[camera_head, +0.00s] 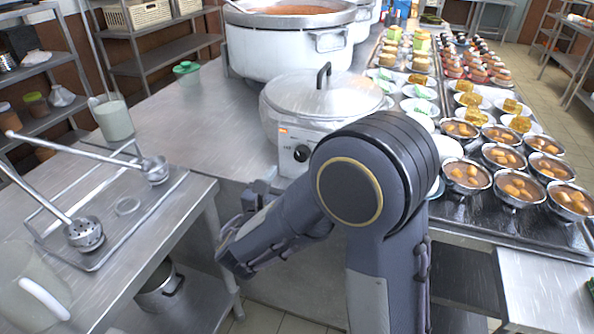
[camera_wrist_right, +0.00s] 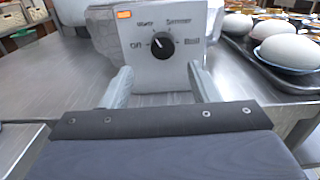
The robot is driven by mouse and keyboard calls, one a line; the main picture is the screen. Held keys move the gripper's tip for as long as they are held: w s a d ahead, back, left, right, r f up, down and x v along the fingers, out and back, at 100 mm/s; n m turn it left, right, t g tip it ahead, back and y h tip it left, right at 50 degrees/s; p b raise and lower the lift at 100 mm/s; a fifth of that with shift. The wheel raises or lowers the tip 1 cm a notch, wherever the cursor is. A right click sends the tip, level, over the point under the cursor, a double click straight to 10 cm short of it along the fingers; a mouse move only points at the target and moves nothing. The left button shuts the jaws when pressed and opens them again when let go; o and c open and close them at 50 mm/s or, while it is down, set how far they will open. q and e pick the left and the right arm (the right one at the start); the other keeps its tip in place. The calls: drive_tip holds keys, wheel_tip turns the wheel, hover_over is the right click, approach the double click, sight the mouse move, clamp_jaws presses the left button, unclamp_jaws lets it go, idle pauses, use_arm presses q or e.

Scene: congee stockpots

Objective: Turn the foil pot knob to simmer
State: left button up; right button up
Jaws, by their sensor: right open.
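The lidded steel pot (camera_head: 318,98) stands on the metal counter, with a black handle on its lid. Its white control panel (camera_wrist_right: 187,22) faces me and has an orange light. The black knob (camera_head: 301,153) is on that panel and also shows in the right wrist view (camera_wrist_right: 162,46). Labels around it read Off, Warm, Simmer and Boil. Its white mark points up and left, near Warm. My right gripper (camera_wrist_right: 160,86) is open and empty, its two fingers apart, below and short of the knob, not touching it. My left gripper is out of view.
A large pot (camera_head: 285,45) stands behind. Several bowls and plates of food fill the tray (camera_head: 470,205) to the right. A side table with ladles (camera_head: 85,234) and a glass jar (camera_head: 113,118) is at left. The counter left of the pot is mostly clear.

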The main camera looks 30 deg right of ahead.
sight(300, 157)
drive_tip(key=x, duration=0.7)
drive_tip(key=shift+s+d, duration=0.15)
drive_tip(key=shift+s, duration=0.05)
drive_tip(key=c, duration=1)
drive_tip(key=shift+f+m+b, duration=0.15)
drive_tip(key=shift+m+b, duration=0.85)
drive_tip(key=shift+b, duration=0.35)
drive_tip(key=m+b, duration=0.7)
drive_tip(key=b, duration=0.2)
drive_tip(key=shift+m, duration=0.4)
drive_tip(key=shift+m+b, duration=1.1)
drive_tip(key=shift+b, duration=0.15)
drive_tip(key=shift+r, duration=0.25)
